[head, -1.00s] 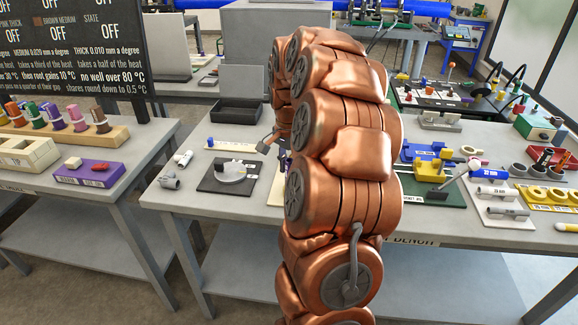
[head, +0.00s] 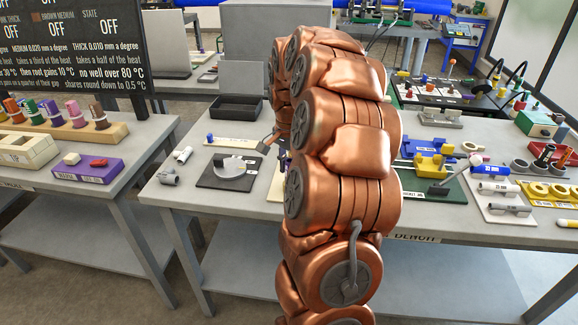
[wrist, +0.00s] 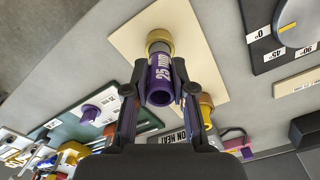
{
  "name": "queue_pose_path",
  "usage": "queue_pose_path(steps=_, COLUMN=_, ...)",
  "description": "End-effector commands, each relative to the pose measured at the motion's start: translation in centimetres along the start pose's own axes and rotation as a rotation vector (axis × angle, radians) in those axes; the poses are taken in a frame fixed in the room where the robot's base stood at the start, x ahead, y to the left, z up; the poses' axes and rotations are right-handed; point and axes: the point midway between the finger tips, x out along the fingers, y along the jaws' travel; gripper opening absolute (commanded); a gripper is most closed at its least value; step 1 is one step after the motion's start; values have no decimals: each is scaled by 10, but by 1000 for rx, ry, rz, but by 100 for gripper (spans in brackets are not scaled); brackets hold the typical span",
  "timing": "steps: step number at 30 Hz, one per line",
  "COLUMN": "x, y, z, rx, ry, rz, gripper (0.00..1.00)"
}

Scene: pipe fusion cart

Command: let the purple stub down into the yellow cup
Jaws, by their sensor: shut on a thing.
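The purple stub (wrist: 160,82), marked 25 mm, is between the two fingers of my gripper (wrist: 161,88) in the wrist view. My gripper is shut on it. The yellow cup (wrist: 158,36) stands on a cream board (wrist: 126,38), in line with the stub's far end. A grey band shows between the stub and the cup's rim. I cannot tell whether the stub's end is inside the cup or just above it.
A second yellow piece (wrist: 206,106) stands on the cream board beside my right finger. A dark board with a dial (head: 228,172) lies to the left of my arm. A green board (head: 432,188) and a yellow block (head: 431,164) are to its right.

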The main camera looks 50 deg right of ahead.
Motion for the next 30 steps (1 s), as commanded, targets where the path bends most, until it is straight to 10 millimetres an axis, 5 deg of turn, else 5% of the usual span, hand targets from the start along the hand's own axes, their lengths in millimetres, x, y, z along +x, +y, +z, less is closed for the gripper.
queue_pose_path(steps=14, x=8, y=0, z=0, rx=0, ry=0, rz=0, gripper=6)
queue_pose_path(steps=15, x=8, y=0, z=0, rx=0, ry=0, rz=0, gripper=26)
queue_pose_path(steps=23, x=8, y=0, z=0, rx=0, ry=0, rz=0, gripper=53)
queue_pose_path(steps=30, x=8, y=0, z=0, rx=0, ry=0, rz=0, gripper=54)
